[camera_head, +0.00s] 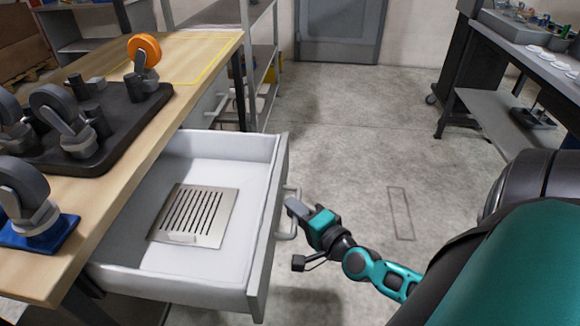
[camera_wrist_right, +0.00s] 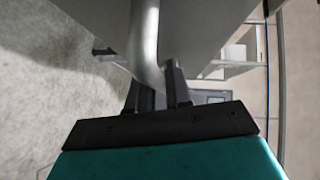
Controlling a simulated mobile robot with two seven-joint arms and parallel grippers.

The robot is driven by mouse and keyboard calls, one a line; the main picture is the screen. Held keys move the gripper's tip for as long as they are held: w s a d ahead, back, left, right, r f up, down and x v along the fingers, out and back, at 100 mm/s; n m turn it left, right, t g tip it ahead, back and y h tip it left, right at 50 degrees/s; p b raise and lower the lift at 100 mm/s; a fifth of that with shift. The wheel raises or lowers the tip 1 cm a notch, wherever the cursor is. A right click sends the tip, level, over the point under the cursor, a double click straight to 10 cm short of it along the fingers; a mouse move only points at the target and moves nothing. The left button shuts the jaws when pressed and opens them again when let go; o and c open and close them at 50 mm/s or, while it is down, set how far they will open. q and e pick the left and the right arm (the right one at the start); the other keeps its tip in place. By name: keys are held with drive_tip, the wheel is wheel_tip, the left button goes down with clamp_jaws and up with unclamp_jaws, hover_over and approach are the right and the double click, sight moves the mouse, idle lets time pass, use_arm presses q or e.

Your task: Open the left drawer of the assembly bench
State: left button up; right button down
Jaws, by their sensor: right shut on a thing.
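The drawer (camera_head: 262,225) under the wooden assembly bench (camera_head: 190,75) stands far out from the bench. It is white inside and holds a slotted metal plate (camera_head: 196,214). Its bar handle (camera_head: 291,222) is on the front panel, facing right. My right gripper (camera_head: 293,208) is at the handle, shut on it. In the right wrist view the grey handle bar (camera_wrist_right: 145,45) runs down between the two dark fingers (camera_wrist_right: 160,88). My left gripper is not in view.
A dark tray (camera_head: 120,135) with several casters lies on the bench, and a caster on a blue base (camera_head: 35,225) stands at the front. A shelf rack (camera_head: 262,60) is behind. A second bench (camera_head: 530,70) is at the right. The floor between (camera_head: 370,130) is clear.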

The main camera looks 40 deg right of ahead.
drive_tip(key=c, duration=1.1)
unclamp_jaws()
drive_tip(key=shift+c, duration=0.2)
drive_tip(key=s+r, duration=0.2)
drive_tip(key=s, duration=1)
drive_tip(key=shift+s+a+b, duration=0.4)
drive_tip(key=shift+a, duration=0.05)
drive_tip(key=shift+f, duration=0.1)
